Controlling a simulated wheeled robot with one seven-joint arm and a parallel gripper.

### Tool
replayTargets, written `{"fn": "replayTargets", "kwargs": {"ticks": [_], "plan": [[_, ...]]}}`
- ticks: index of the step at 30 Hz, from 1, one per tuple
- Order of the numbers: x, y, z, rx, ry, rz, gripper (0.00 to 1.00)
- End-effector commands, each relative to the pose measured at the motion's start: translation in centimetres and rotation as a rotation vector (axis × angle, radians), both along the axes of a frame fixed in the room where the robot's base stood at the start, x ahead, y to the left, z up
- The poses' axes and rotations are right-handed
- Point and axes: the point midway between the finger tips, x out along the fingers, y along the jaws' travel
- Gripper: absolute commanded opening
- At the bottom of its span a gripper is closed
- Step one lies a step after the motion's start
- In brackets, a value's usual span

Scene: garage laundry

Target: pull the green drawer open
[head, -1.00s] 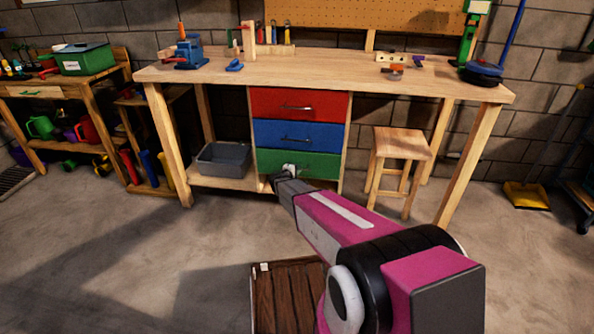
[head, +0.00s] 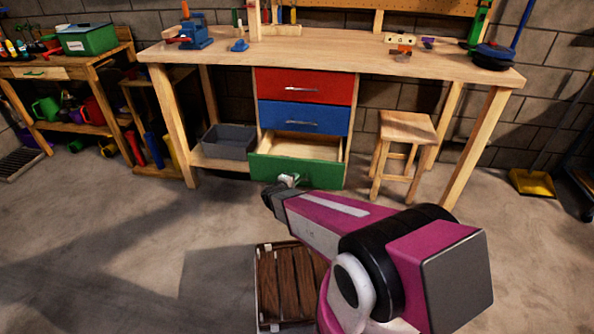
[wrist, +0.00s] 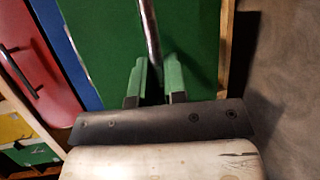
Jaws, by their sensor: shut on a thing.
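The green drawer (head: 318,174) is the lowest of three drawers under the workbench. It stands pulled out, and its bare wooden inside shows behind the green front. In the wrist view the green front (wrist: 110,45) fills the upper middle, with a metal bar handle (wrist: 150,35) running down it. My gripper (head: 288,180) is at the left part of the drawer front. In the wrist view its two green-tipped fingers (wrist: 154,82) are on either side of the handle, shut on it. The drawer's floor appears empty where I can see it.
The red drawer (head: 303,87) and blue drawer (head: 303,118) above are closed. A grey bin (head: 229,142) sits on the low shelf to the left. A wooden stool (head: 407,128) stands at the right. A slatted wooden crate (head: 285,285) lies on the floor near my arm.

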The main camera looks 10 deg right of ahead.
Motion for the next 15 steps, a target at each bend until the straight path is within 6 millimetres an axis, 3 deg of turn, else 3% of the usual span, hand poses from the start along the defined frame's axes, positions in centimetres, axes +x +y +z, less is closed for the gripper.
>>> {"fn": "replayTargets", "kwargs": {"ticks": [1, 6, 15], "plan": [[-1.2, 0.3, 0.1, -0.001, 0.002, 0.001, 0.00], [-3.2, 1.0, 0.0, 0.000, 0.001, 0.000, 0.00], [-4.5, 1.4, 0.0, 0.000, 0.001, -0.001, 0.00]]}}
